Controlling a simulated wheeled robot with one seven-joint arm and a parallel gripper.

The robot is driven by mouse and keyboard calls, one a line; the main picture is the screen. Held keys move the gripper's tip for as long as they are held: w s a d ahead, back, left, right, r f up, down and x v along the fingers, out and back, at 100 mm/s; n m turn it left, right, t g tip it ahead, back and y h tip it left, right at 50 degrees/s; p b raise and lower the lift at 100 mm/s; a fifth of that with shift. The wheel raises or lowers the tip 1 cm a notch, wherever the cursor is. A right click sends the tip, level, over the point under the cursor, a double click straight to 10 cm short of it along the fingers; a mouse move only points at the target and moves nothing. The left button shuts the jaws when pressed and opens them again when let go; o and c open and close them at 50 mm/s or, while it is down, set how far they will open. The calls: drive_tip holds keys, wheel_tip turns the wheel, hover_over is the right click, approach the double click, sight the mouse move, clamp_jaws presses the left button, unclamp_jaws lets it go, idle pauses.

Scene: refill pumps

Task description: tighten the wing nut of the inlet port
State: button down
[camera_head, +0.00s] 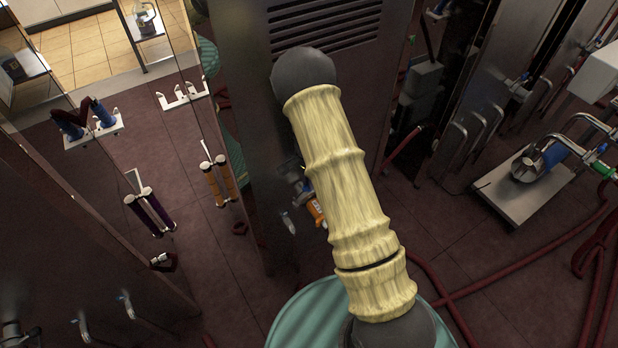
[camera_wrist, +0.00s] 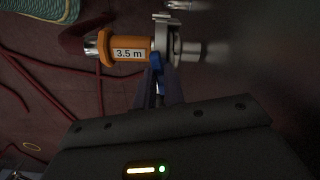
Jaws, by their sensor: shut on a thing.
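In the wrist view an orange hose end (camera_wrist: 126,54) labelled "3.5 m" meets a metal pipe stub (camera_wrist: 189,50), which I take for the inlet port. A metal clamp (camera_wrist: 162,32) is around the joint between them. A small blue part, apparently the wing nut (camera_wrist: 156,61), sits at the clamp's lower side. My gripper (camera_wrist: 158,78) is shut on it, with its dark fingers on either side; they hide part of the nut. In the head view the orange hose end (camera_head: 317,212) shows beside my sleeved arm, which hides my gripper.
A tall metal cabinet (camera_head: 240,95) stands close behind my arm. Red hoses (camera_head: 470,290) lie across the dark floor. A teal rounded thing (camera_head: 305,315) is below my arm. A scale-like platform (camera_head: 518,186) with metal fittings stands at the right.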

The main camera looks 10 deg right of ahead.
drive_tip(key=shift+m+p, duration=0.35)
drive_tip(key=shift+m, duration=0.65)
drive_tip(key=shift+a, duration=0.1)
drive_tip(key=c, duration=1.5)
unclamp_jaws()
wheel_tip(320, 180, up, 18)
drive_tip(key=shift+f, duration=0.25)
drive_tip(key=shift+a, duration=0.1)
